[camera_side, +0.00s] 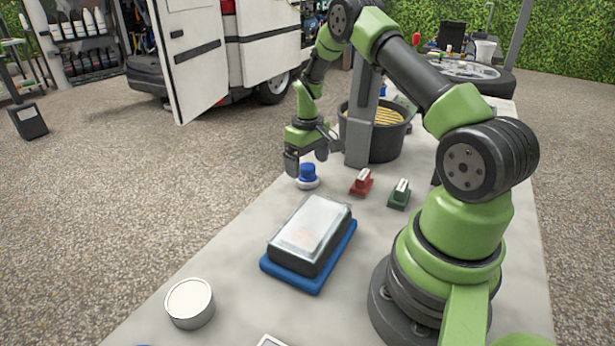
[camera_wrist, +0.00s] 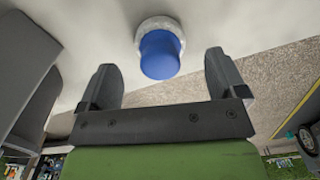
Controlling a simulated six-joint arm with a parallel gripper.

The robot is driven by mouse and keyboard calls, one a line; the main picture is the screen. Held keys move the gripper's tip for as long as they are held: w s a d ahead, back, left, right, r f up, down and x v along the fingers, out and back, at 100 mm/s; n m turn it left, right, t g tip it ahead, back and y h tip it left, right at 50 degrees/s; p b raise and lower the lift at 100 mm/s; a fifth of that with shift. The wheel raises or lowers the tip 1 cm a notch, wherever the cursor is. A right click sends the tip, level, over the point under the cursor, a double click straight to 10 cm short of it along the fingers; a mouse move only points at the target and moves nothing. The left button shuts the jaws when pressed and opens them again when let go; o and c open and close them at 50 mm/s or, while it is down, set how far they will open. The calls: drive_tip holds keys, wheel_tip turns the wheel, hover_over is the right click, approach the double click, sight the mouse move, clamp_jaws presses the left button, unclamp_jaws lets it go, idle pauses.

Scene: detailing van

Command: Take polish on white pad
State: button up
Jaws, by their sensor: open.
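The white pad (camera_side: 307,184) is round, with a blue knob-like grip (camera_side: 307,171) on top. It stands upright on the pale bench top below my gripper. My gripper (camera_side: 307,160) is open and empty, its fingers pointing down over the pad. In the wrist view, the blue grip (camera_wrist: 160,56) lies ahead between the two fingers and apart from both, with the white pad (camera_wrist: 158,22) behind it. A round tin with a pale top (camera_side: 190,301) stands at the bench's front left; its contents cannot be told, and no polish is clearly visible.
A dark block with a clear, glossy top (camera_side: 312,228) sits on a blue mat (camera_side: 291,279) mid-bench. Small red (camera_side: 361,183) and green (camera_side: 399,195) labelled blocks stand right of the pad. A black bucket (camera_side: 390,140) and grey post (camera_side: 362,120) stand behind.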

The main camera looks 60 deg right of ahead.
sight(307, 165)
wheel_tip(307, 165, down, 4)
drive_tip(key=shift+f, duration=0.1)
drive_tip(key=c, duration=1)
